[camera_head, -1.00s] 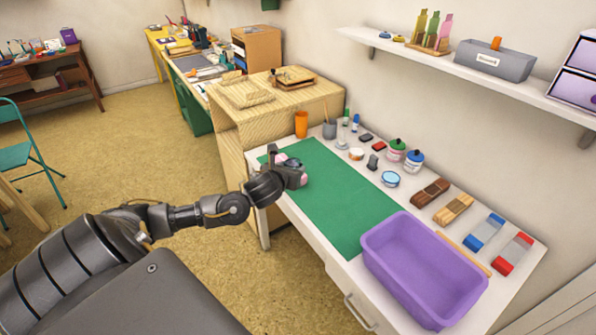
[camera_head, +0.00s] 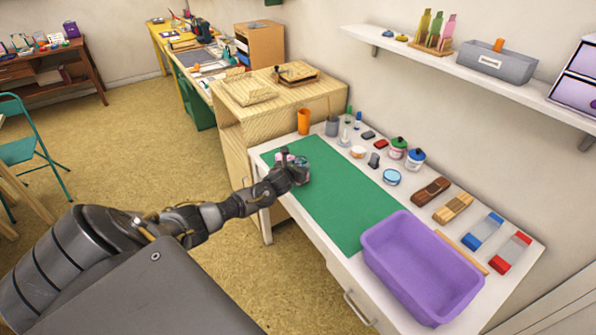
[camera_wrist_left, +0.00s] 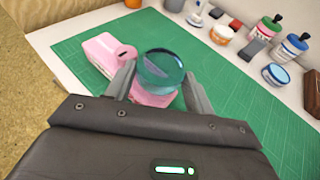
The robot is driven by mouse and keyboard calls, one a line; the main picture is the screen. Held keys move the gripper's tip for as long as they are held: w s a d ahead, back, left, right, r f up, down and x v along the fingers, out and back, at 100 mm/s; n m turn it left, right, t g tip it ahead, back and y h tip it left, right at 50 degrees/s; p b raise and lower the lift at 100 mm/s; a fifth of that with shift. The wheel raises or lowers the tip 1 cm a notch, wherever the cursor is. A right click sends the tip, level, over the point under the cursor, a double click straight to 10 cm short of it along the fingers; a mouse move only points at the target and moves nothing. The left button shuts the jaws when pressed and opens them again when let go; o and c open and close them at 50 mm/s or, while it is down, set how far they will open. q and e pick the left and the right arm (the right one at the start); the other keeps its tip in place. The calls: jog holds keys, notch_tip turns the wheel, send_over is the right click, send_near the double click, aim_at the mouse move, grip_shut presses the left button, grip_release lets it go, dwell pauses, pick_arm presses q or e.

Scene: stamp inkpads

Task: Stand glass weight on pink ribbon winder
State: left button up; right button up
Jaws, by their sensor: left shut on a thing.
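My left gripper (camera_wrist_left: 160,88) is shut on the glass weight (camera_wrist_left: 162,66), a round, clear, teal-tinted piece, over the green mat's far left part. A pink object (camera_wrist_left: 153,98) shows directly below the glass between the fingers; I cannot tell whether the two touch. A second pink block (camera_wrist_left: 104,55) with a dark round opening lies on the mat just left of the gripper. I cannot tell for sure which pink piece is the ribbon winder. In the head view the gripper (camera_head: 299,172) hides most of these pieces. My right gripper is not in view.
The green mat (camera_head: 345,205) is clear toward the purple tub (camera_head: 425,262). Jars, pads and small bottles line the back, with an orange cup (camera_head: 303,121) and a grey cup (camera_head: 332,126) behind the gripper. A shelf (camera_head: 440,66) hangs above.

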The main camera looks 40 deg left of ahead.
pick_arm(q)
jog(key=shift+f, duration=1.2)
jog(key=o, duration=1.1)
jog(key=shift+f, duration=0.15)
jog(key=shift+c, duration=0.2)
jog(key=shift+r, duration=0.25)
jog(key=v, duration=1.2)
